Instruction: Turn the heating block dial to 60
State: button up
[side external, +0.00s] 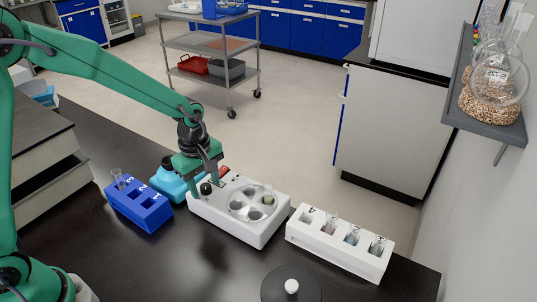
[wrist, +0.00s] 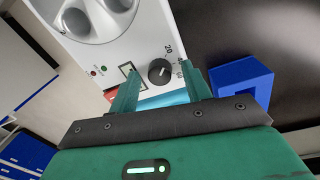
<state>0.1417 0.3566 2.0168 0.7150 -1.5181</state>
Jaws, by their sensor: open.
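The heating block (side external: 240,212) is a white unit with round wells, standing on the black bench. In the wrist view its white top (wrist: 120,50) fills the upper middle. In the side view the dial (side external: 206,189) shows at the block's left end. My gripper (wrist: 160,88) is open, its green fingers on either side of the dial and apart from it. In the side view my gripper (side external: 205,185) is over that end.
A blue rack (side external: 138,208) with a tube and a light blue item (side external: 172,183) stand left of the block. A white rack (side external: 340,245) with several vials stands to its right.

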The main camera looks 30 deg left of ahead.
jog(key=c, duration=1)
jog(key=shift+m, duration=0.4)
jog(key=m, duration=0.7)
jog(key=shift+m, duration=0.4)
jog(key=m, duration=0.4)
jog(key=shift+a+m, duration=0.1)
jog(key=shift+m, duration=0.2)
jog(key=m, duration=0.4)
jog(key=shift+m+g, duration=0.4)
